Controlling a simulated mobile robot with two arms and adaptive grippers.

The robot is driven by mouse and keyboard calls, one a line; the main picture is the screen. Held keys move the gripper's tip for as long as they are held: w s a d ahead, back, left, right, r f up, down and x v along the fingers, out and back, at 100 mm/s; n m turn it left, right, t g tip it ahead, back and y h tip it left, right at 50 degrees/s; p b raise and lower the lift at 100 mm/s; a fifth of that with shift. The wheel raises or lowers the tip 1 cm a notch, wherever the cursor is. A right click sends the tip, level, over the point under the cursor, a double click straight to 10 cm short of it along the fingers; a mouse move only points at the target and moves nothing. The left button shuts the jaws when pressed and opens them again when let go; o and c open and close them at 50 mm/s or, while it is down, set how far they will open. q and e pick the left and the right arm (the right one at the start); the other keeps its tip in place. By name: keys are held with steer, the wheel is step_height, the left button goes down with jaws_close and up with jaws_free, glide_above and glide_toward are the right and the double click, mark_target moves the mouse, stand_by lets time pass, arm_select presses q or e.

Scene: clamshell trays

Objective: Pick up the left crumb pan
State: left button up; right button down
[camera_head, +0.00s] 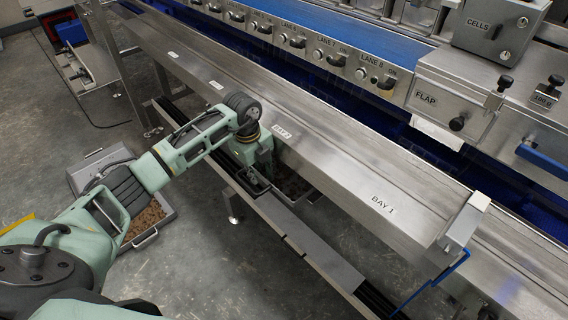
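A metal crumb pan (151,231) with brown crumbs in it sits on the floor at the left, partly hidden behind my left arm. A second pan with dark crumbs (293,185) shows below the bench edge near the BAY 2 label, mostly hidden by the bench and my gripper. My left gripper (257,184) points down at the bench's lower front rail, just left of this second pan. Its fingertips are dark and small here, so I cannot tell whether they are open or shut, or touch anything. My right gripper is not in view.
A long steel bench (335,165) with bay labels runs diagonally across the view. A lower rail (310,245) runs along its front. A bracket with a blue handle (435,283) stands at the right. Concrete floor (215,275) is clear in front of the rail.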

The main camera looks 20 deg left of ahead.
arm_select(q)
jaws_close()
steer(key=shift+w+r, duration=0.1)
steer(key=shift+r, duration=0.05)
stand_by(0.4)
